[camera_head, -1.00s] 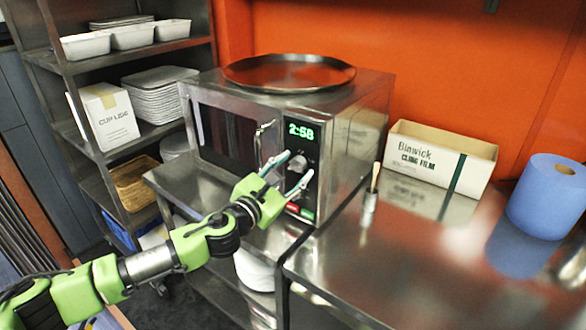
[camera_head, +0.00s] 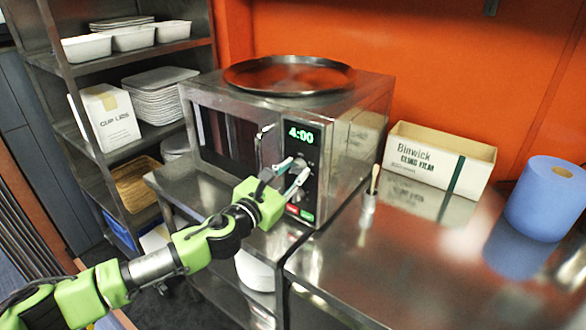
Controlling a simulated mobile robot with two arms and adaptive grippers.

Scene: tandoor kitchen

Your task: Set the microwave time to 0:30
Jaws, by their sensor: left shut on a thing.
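The steel microwave (camera_head: 355,128) stands on a metal shelf with its door closed. Its green display (camera_head: 300,134) reads 4:00. My left gripper (camera_head: 293,172) is at the control panel, below the display, shut on the round dial (camera_head: 301,165), which is partly hidden by the fingers. A red and a green button (camera_head: 307,215) sit below the dial, clear of the fingers. My right gripper is not in view.
A dark round tray (camera_head: 290,76) lies on top of the microwave. To the right, the steel counter (camera_head: 420,270) holds a cling film box (camera_head: 435,160), a brush (camera_head: 370,195) and a blue paper roll (camera_head: 545,205). A rack (camera_head: 75,68) with containers stands left.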

